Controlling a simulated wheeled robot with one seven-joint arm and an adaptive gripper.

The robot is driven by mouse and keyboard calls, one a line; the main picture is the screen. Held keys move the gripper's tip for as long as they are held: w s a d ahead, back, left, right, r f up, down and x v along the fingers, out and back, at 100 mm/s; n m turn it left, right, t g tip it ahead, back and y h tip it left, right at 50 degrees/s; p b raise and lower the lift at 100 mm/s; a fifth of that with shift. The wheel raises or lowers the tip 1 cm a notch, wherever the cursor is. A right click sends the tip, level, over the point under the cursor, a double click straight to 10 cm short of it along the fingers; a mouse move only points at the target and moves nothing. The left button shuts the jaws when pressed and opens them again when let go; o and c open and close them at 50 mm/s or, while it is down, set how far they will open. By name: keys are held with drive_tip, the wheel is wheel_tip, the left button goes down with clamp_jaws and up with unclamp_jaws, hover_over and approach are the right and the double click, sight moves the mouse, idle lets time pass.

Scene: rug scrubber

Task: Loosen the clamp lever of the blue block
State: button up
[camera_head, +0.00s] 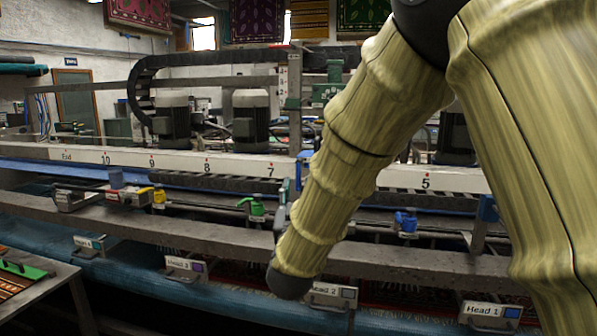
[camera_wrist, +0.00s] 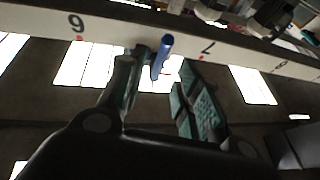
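The blue block (camera_head: 405,222) sits on the rail right of my arm in the head view, with a small lever-like part on top. My gripper is mostly hidden behind my arm there; a bit of it shows at the arm's left edge. In the wrist view my gripper (camera_wrist: 158,80) is open, its two teal-padded fingers apart. A blue rounded bar (camera_wrist: 162,56) shows between and beyond the fingertips, near the numbered beam. I cannot tell whether it belongs to the blue block or whether a finger touches it.
A green block (camera_head: 251,207) and a yellow block (camera_head: 158,197) sit farther left along the rails. The white numbered beam (camera_head: 130,158) runs behind, with motors (camera_head: 250,120) above. A grey front beam (camera_head: 130,220) and head labels (camera_head: 185,265) lie nearer. A side table (camera_head: 45,290) stands front left.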

sight(299, 178)
drive_tip(key=shift+p+x, duration=1.05)
drive_tip(key=shift+x, duration=1.95)
drive_tip(key=shift+f, duration=0.1)
clamp_jaws()
